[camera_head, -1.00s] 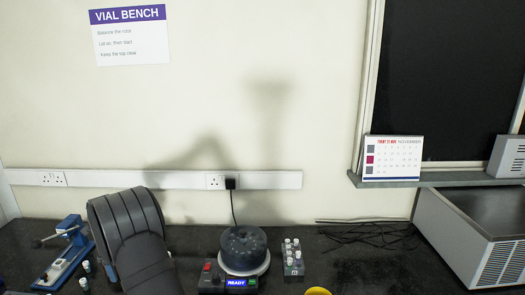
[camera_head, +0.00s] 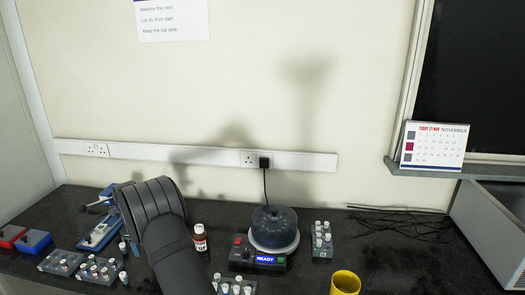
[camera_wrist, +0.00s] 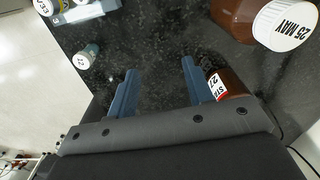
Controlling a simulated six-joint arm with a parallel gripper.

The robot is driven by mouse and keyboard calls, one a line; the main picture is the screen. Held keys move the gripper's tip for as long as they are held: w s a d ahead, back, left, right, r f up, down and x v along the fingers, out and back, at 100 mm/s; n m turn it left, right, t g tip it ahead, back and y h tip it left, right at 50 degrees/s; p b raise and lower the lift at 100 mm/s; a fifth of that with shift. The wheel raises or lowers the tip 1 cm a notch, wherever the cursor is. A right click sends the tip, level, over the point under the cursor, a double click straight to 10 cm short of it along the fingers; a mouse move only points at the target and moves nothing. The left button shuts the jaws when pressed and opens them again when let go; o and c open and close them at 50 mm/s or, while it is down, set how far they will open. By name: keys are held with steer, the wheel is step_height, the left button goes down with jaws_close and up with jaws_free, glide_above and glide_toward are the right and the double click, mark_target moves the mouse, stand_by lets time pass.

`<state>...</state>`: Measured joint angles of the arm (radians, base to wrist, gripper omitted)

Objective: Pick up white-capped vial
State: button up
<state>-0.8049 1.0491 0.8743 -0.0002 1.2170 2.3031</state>
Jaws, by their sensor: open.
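Several white-capped vials are in view. One loose vial (camera_head: 123,247) and another (camera_head: 123,278) stand on the dark bench left of my arm in the head view; others sit in racks. In the wrist view, a loose white-capped vial (camera_wrist: 84,58) stands on the bench, left of and apart from my gripper (camera_wrist: 158,82). My gripper is open, with nothing between its two blue fingers but bench top. A brown bottle (camera_wrist: 228,82) with a red and white label is close beside the right finger, partly hidden by it.
A large brown bottle with a dated white cap (camera_wrist: 287,27) is at upper right. Vial racks (camera_head: 62,262) stand at left, and another rack (camera_head: 322,252) stands right of the round-topped READY machine (camera_head: 274,230). A yellow cup (camera_head: 345,282) is at the front. Bench right of it is clear.

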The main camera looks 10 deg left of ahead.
steer(key=shift+s+a+r+n, duration=0.15)
steer(key=shift+r+n, duration=0.1)
steer(key=shift+n, duration=0.35)
steer(key=s+a+r+n, duration=0.1)
steer(key=s+r+n, duration=0.35)
steer(key=n, duration=0.75)
step_height(320, 180, up, 7)
steer(key=n, duration=2.1)
glide_above(123, 274)
steer(key=a, duration=0.1)
step_height(123, 274, down, 12)
steer(key=shift+f, duration=0.15)
steer(key=f, duration=0.3)
steer(key=d+f, duration=0.1)
steer(key=f, duration=0.1)
steer(key=shift+f, duration=0.15)
jaws_close()
